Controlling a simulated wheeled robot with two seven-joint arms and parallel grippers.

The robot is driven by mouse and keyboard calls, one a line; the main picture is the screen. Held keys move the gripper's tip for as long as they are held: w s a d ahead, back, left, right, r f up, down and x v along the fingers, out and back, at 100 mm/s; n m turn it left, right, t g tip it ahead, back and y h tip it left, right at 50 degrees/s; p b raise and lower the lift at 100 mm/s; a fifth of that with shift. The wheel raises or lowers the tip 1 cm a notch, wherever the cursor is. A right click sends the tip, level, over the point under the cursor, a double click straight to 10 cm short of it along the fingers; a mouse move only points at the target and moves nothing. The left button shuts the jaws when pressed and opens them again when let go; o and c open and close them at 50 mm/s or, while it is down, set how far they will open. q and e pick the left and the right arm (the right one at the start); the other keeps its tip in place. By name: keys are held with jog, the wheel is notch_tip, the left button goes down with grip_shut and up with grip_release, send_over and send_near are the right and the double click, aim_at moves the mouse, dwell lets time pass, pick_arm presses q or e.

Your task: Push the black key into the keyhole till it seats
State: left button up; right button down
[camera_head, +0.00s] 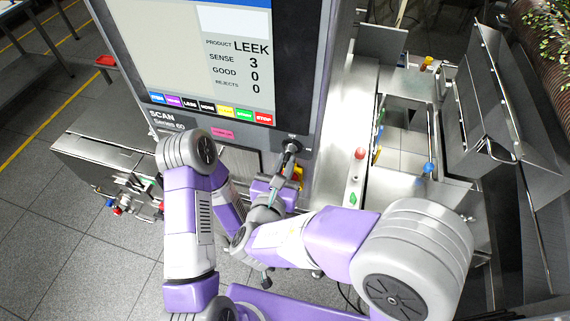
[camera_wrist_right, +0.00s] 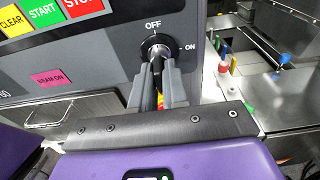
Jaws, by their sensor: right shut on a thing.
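The keyhole (camera_wrist_right: 147,43) is a round switch with a dark ring on the grey control panel, with OFF marked above it and ON to its right. My right gripper (camera_wrist_right: 157,66) is shut, its fingertips right at the keyhole. The black key is largely hidden between the fingers, so I cannot tell how deep it sits. In the head view the right gripper (camera_head: 287,160) reaches up to the panel's lower right corner, below the screen. My left arm is bent at the left of the panel; its gripper does not show.
A row of coloured buttons (camera_head: 209,107) and a pink BEAM ON label (camera_wrist_right: 51,77) lie left of the keyhole. A steel conveyor frame with a red knob (camera_head: 360,153) and a blue knob (camera_head: 428,167) stands on the right. Open tiled floor (camera_head: 40,240) lies at left.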

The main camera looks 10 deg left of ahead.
jog(key=shift+w+r, duration=0.15)
jog(key=c, duration=1.1)
grip_release()
jog(key=shift+w, duration=0.15)
jog(key=shift+o, duration=0.2)
jog(key=shift+s, duration=0.2)
